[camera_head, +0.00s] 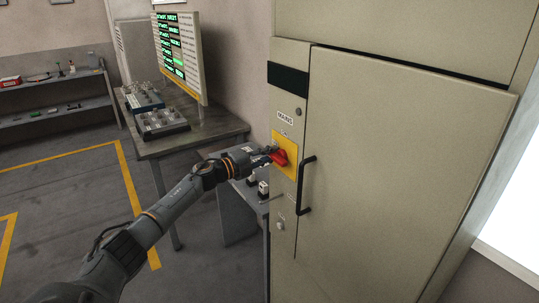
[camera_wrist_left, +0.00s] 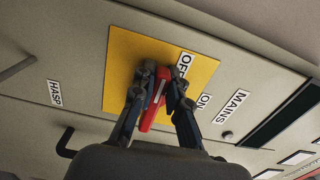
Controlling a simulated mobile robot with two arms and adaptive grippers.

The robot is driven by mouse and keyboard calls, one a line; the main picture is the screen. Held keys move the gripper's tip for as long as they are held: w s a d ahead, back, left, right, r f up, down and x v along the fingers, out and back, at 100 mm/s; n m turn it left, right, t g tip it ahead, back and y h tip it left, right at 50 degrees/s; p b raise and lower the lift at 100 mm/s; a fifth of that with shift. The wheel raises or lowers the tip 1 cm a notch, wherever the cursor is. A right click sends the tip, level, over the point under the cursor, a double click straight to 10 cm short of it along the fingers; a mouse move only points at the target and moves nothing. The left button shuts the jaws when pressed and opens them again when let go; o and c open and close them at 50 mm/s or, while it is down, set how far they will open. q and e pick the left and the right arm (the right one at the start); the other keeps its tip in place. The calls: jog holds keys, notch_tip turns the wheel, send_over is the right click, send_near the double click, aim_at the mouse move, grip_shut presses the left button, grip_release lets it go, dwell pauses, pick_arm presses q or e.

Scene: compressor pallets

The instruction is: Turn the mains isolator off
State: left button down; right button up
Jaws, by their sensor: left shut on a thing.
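The mains isolator's red handle (camera_head: 280,157) sits on a yellow plate (camera_head: 291,145) on the front of a beige cabinet, under a MAINS label (camera_head: 285,118). My left gripper (camera_head: 270,152) reaches it from the left and is shut on the handle. In the left wrist view, the two fingers (camera_wrist_left: 164,78) lie on either side of the red handle (camera_wrist_left: 154,108). The handle's far end is near the OFF label (camera_wrist_left: 184,64); the ON label (camera_wrist_left: 204,101) is off to the side. The fingers partly hide the handle, so its exact angle is hard to tell. My right gripper is not in view.
A black door handle (camera_head: 305,185) stands out just right of the yellow plate. A HASP label (camera_wrist_left: 54,92) shows in the wrist view. A workbench (camera_head: 190,142) with a display board (camera_head: 180,58) stands left of the cabinet. Open floor with yellow lines lies at left.

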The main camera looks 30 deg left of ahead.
pick_arm(q)
jog(key=c, duration=1.3)
grip_release()
jog(key=shift+d+f, duration=0.3)
jog(key=shift+f, duration=0.15)
jog(key=shift+r, duration=0.15)
jog(key=shift+s+r, duration=0.1)
jog(key=shift+s, duration=0.1)
jog(key=shift+v, duration=5.9)
jog(key=shift+a, duration=0.15)
